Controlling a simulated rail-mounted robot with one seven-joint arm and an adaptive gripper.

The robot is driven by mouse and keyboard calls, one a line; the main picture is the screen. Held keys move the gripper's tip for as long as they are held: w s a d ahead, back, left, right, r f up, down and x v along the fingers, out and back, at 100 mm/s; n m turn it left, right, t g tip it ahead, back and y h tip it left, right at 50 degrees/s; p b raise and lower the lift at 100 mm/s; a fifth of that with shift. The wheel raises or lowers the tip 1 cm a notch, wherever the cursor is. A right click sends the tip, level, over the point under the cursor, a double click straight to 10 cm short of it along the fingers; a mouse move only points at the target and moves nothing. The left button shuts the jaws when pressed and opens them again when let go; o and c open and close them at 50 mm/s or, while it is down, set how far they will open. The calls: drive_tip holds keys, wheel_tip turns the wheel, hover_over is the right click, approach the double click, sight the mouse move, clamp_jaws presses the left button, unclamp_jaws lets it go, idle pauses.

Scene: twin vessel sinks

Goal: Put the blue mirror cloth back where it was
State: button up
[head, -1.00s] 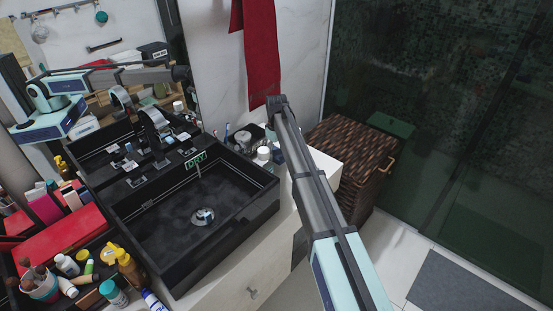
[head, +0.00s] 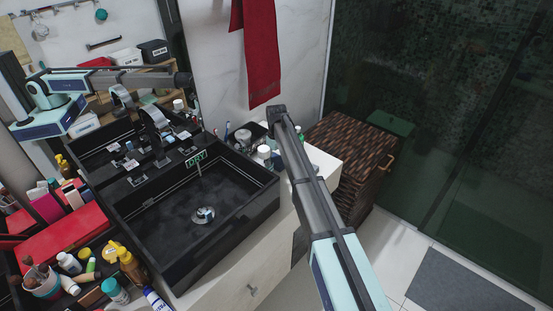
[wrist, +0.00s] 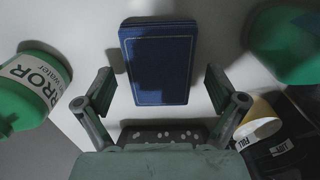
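The blue mirror cloth (wrist: 157,58) shows in the wrist view as a flat dark blue rectangle with a thin pale border line. It appears to lie on a pale surface. My gripper (wrist: 160,88) is open, with one finger at each side of the cloth's lower part and a gap on both sides. Nothing is held. In the head view my arm's end is over the counter at the right of the sink, and it hides the cloth and the fingers.
A green container with a white label (wrist: 33,82) is left of my gripper. A green object (wrist: 287,45) and a pale yellow cup-like item (wrist: 258,118) are at right. The black sink (head: 195,215) and small jars (head: 264,152) are near my arm. A red towel (head: 262,60) hangs behind.

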sight(276, 159)
wheel_tip(276, 159, up, 12)
drive_tip(key=b, duration=0.2)
drive_tip(key=shift+r, duration=0.15)
idle(0.5)
